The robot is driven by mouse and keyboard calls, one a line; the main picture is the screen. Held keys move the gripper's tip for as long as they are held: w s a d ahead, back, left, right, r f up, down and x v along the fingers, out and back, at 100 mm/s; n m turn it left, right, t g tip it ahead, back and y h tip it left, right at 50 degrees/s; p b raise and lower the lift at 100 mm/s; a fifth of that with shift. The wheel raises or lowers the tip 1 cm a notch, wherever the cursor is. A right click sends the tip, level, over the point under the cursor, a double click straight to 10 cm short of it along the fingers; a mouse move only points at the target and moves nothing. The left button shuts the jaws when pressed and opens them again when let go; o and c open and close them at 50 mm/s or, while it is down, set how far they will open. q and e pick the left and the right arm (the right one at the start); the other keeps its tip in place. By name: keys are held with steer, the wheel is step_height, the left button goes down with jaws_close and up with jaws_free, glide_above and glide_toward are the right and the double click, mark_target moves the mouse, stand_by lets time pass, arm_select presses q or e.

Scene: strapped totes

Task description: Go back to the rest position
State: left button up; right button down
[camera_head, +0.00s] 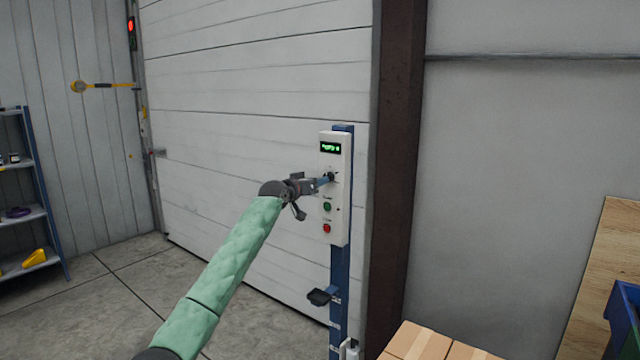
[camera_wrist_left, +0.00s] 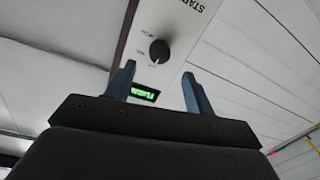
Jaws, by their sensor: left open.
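My left arm comes in from the lower left under a green padded sleeve. My left gripper (camera_head: 318,184) is at the front of a white control box (camera_head: 336,222) on a blue post. In the left wrist view the gripper (camera_wrist_left: 158,90) is open, its two fingers apart with nothing between them. A black knob (camera_wrist_left: 159,50) on the box lies beyond the fingertips, and a lit green display (camera_wrist_left: 144,93) shows between the fingers. The box also carries a green button (camera_head: 327,207) and a red button (camera_head: 326,228). My right gripper is not in view.
A large white sectional door (camera_head: 235,110) stands behind the post. A brown steel column (camera_head: 393,150) is right of it. Cardboard boxes (camera_head: 420,343) and a blue bin (camera_head: 624,310) are at the lower right. A blue shelf (camera_head: 40,185) stands left. The floor (camera_head: 110,285) left of the arm is clear.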

arm_select(q)
steer(key=shift+v, duration=0.85)
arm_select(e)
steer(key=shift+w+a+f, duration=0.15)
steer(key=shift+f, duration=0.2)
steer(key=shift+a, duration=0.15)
